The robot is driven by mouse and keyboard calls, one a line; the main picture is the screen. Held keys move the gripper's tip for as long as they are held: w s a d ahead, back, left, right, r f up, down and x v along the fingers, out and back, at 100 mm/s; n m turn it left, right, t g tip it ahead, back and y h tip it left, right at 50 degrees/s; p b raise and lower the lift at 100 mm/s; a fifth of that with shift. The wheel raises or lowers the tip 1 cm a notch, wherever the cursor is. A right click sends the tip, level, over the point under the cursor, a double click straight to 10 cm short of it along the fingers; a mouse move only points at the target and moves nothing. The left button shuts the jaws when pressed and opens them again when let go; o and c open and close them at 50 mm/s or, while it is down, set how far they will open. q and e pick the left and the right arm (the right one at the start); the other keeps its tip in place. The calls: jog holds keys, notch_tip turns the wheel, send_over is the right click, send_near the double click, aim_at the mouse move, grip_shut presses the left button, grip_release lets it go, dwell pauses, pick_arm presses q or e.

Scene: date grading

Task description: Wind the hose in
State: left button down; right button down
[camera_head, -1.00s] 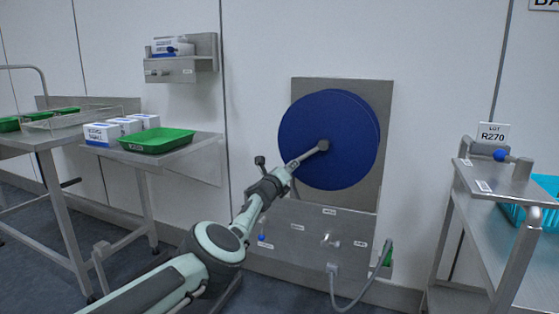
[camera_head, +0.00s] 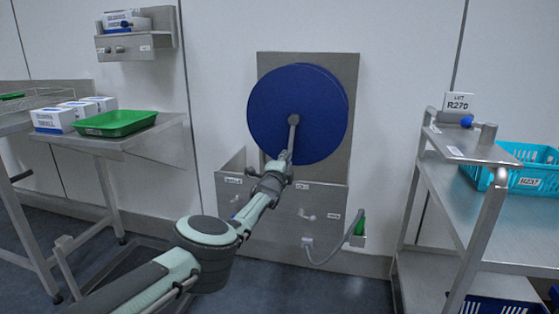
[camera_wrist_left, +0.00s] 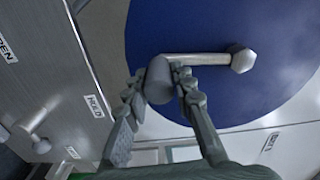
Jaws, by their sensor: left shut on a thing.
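The blue hose reel (camera_head: 320,100) is mounted on a grey wall plate (camera_head: 350,165). Its grey crank arm (camera_head: 291,136) points down and slightly left from the hub. My left gripper (camera_head: 279,166) is at the crank's outer end. In the left wrist view its fingers (camera_wrist_left: 160,82) are shut around the grey crank handle (camera_wrist_left: 159,75), with the crank arm (camera_wrist_left: 200,59) running right to the hub. A grey hose (camera_head: 338,244) hangs in a loop below the panel, from a fitting to a green piece (camera_head: 360,227) at the right. My right gripper is out of view.
A labelled steel panel (camera_head: 325,208) with small knobs sits below the reel. A table with a green tray (camera_head: 116,123) and white boxes (camera_head: 52,120) stands left. A steel cart (camera_head: 450,205) with a teal basket (camera_head: 525,182) stands right. Floor shows between them.

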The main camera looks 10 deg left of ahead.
pick_arm(q)
jog(key=shift+d+f+n, duration=0.1)
jog(key=shift+d+n, duration=0.4)
jog(key=shift+d, duration=0.05)
jog(key=c, duration=1.3)
grip_release()
jog(key=shift+r, duration=0.25)
